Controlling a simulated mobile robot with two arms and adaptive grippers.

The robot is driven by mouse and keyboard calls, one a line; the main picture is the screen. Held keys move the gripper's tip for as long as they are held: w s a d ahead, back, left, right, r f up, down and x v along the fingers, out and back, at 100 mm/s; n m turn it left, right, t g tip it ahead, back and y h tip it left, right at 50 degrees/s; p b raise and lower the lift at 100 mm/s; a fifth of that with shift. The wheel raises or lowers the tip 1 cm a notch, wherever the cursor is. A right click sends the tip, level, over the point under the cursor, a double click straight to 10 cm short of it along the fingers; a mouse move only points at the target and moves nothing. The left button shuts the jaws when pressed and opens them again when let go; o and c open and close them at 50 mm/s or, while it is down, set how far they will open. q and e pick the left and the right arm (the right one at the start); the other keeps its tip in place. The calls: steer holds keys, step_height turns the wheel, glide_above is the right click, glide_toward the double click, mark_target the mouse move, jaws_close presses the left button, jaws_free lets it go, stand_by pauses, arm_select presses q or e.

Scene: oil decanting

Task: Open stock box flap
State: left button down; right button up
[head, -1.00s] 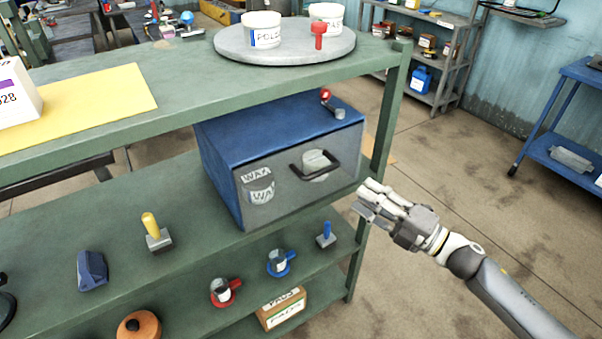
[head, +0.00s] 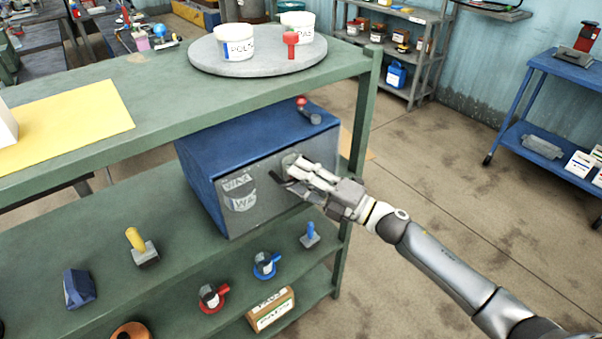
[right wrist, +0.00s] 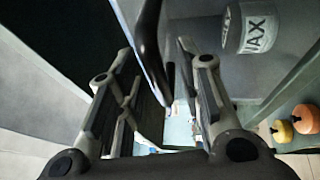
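The stock box (head: 255,137) is blue and stands on the middle shelf. Its grey see-through front flap (head: 266,207) is shut, and tubs show through it. My right gripper (head: 291,174) is in front of the flap at its dark handle, which it mostly hides in the head view. In the right wrist view, the fingers (right wrist: 156,52) are spread apart, with the black handle bar (right wrist: 152,62) between them, nearer the left finger. I cannot tell whether a finger touches the bar. A tub marked WAX (right wrist: 249,28) shows there too. My left gripper is out of view.
The green shelf top (head: 165,100) overhangs the box, and a shelf post (head: 361,120) stands just right of it. A yellow-handled tool (head: 141,246) and a blue item (head: 79,288) lie left on the middle shelf. The floor (head: 440,200) at right is clear.

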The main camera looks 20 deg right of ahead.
steer(key=shift+w+a, duration=0.1)
steer(key=shift+c, duration=0.2)
jaws_close()
